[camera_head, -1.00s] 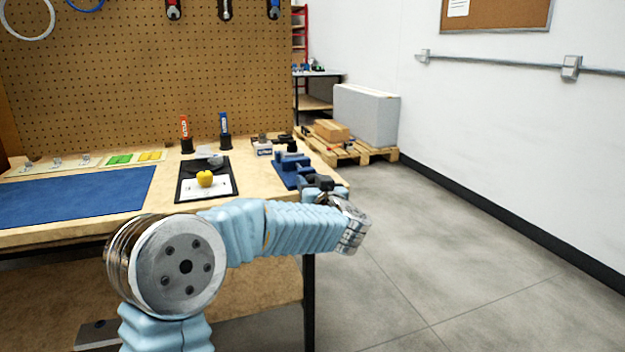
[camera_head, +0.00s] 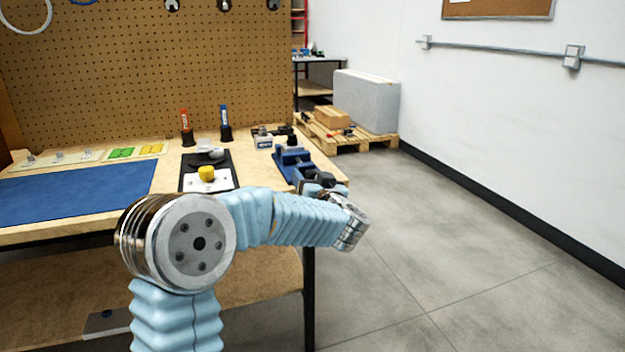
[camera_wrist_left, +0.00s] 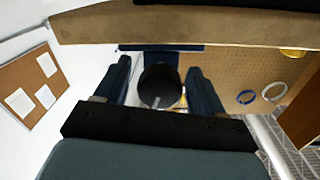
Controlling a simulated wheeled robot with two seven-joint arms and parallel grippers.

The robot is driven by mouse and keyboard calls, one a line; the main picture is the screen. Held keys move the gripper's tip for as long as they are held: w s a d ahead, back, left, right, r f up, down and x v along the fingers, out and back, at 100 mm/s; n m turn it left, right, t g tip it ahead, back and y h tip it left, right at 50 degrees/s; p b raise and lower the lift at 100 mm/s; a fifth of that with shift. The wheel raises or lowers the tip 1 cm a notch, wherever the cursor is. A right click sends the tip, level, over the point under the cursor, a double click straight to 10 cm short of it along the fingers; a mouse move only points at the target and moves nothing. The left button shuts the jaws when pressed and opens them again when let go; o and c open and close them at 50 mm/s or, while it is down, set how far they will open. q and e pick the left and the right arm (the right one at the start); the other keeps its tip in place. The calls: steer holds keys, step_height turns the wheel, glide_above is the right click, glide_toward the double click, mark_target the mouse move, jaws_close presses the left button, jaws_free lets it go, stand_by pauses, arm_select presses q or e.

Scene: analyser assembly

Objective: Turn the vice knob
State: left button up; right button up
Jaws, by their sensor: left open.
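The blue vice (camera_head: 293,160) stands on the wooden bench near its right edge. My left gripper (camera_head: 312,186) is at the near end of the vice, partly hidden by my own wrist in the head view. In the left wrist view, a round black knob (camera_wrist_left: 159,88) sits between the two blue fingers of my open left gripper (camera_wrist_left: 160,78). One finger is on each side of the knob, with gaps that look visible; contact cannot be made out. My right gripper is in neither view.
The bench (camera_head: 80,228) holds a blue mat (camera_head: 75,190), a black-and-white board with a yellow piece (camera_head: 206,173), and two upright bottles behind it. A pegboard (camera_head: 150,70) rises at the back. Open floor (camera_head: 450,230) lies to the right.

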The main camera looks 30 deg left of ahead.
arm_select(q)
steer(key=v, duration=1.3)
steer(key=shift+s+d, duration=0.25)
steer(key=shift+d, duration=0.05)
steer(key=w+d+f+m+t+h, duration=0.1)
steer(key=w+d+f+m+h, duration=0.2)
steer(key=f, duration=0.6)
steer(key=w+d+f+m+t+h, duration=0.1)
steer(key=w+d+f+m+h, duration=0.2)
steer(key=f, duration=0.6)
steer(key=s+d+f+g+h, duration=0.2)
steer(key=f+h, duration=0.1)
steer(key=f, duration=0.4)
steer(key=s+d+f+g+h, duration=0.1)
steer(key=f+h, duration=0.2)
steer(key=f, duration=0.4)
steer(key=s+d+f+g+h, duration=0.2)
steer(key=s+f+g, duration=0.3)
steer(key=s+f, duration=0.4)
steer(key=s+d+f+g+h, duration=0.3)
steer(key=s+f, duration=0.6)
steer(key=s, duration=0.6)
steer(key=shift+d+f+n+g, duration=0.25)
steer(key=shift+d+n+g, duration=0.05)
steer(key=shift+d+g, duration=0.85)
